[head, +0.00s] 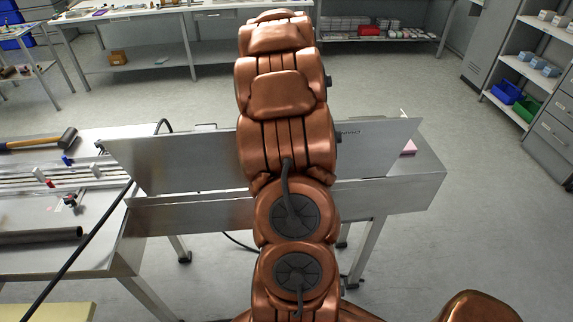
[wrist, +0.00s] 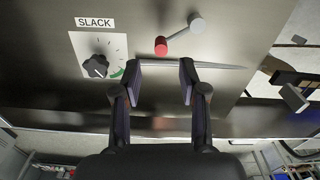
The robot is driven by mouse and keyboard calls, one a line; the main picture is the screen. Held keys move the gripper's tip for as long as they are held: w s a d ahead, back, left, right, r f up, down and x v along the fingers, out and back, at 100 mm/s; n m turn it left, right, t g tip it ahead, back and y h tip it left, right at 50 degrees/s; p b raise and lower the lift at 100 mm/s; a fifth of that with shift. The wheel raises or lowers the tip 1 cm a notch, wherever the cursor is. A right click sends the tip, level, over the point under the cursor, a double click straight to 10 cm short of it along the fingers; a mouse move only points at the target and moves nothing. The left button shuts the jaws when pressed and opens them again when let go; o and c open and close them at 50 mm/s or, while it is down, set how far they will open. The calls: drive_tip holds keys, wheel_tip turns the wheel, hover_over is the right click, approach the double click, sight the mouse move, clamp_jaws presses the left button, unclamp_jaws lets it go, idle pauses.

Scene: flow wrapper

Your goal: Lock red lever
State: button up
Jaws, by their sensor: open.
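In the wrist view, a short lever with a rounded red end (wrist: 161,46) and a grey end (wrist: 196,24) sits on a metal panel (wrist: 140,20). It slants from the red end at lower left to the grey end at upper right. My gripper (wrist: 157,75) is open and empty, its two dark fingers apart. The red end appears just above the gap between the fingertips, and I see no contact. In the head view, my copper-coloured arm hides my gripper and the lever.
A black dial (wrist: 95,66) on a white plate lies left of the lever, under a SLACK label (wrist: 94,22). In the head view, an upright metal panel (head: 185,160) stands behind my arm. A hammer (head: 45,142) and rails lie on the left bench. Floor is open at right.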

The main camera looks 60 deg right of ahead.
wheel_tip(320, 180, up, 6)
drive_tip(key=shift+r, duration=0.25)
idle(0.6)
